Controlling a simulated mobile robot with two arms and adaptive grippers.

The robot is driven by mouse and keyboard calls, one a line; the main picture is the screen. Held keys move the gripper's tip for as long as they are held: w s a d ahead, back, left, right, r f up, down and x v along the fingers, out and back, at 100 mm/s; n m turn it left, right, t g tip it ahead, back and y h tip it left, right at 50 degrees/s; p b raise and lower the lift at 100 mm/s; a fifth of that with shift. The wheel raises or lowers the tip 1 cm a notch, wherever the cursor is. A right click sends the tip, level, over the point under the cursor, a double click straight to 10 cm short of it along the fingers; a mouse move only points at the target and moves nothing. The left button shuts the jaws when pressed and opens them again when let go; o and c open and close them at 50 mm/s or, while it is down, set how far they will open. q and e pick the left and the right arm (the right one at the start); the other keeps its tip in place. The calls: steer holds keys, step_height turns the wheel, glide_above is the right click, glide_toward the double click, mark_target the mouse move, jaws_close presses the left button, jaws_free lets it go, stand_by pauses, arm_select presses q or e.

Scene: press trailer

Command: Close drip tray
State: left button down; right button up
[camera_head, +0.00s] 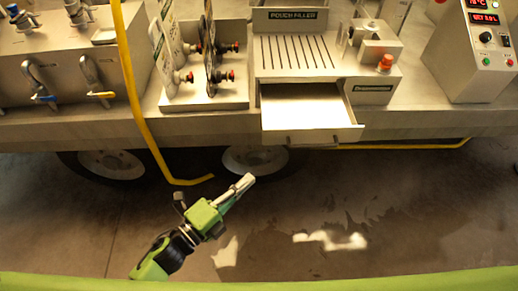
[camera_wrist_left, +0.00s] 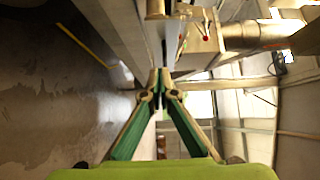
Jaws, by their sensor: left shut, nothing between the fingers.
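The drip tray (camera_head: 305,114) is a pale metal drawer under the pouch filler (camera_head: 300,60). In the head view it is pulled out past the counter edge, with its front panel and small handle (camera_head: 322,139) towards me. My left gripper (camera_head: 247,180) is lower and to the left of the tray front, over the floor, apart from the tray. Its fingers are shut and empty, and they point up and right. In the left wrist view the fingertips (camera_wrist_left: 158,84) meet; I cannot clearly make out the tray there. My right gripper is not in view.
A yellow rail (camera_head: 130,90) runs down left of my left gripper, and its bent end (camera_head: 195,181) lies close by. A rack with pouches (camera_head: 205,95) stands left of the filler. A control box (camera_head: 475,50) stands at right. The floor before the tray is clear.

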mark_target(278, 140)
arm_select(q)
steer(key=x, duration=0.4)
steer(key=a+p+x, duration=0.1)
steer(key=x, duration=0.3)
steer(key=w+x, duration=0.1)
steer(key=x, duration=0.3)
steer(key=shift+w+r+p, duration=0.1)
steer(key=shift+w+p, duration=0.15)
steer(key=shift+p, duration=0.1)
steer(key=shift+w+a, duration=0.1)
steer(key=shift+w, duration=0.35)
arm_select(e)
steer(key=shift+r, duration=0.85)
arm_select(q)
steer(key=shift+w, duration=0.15)
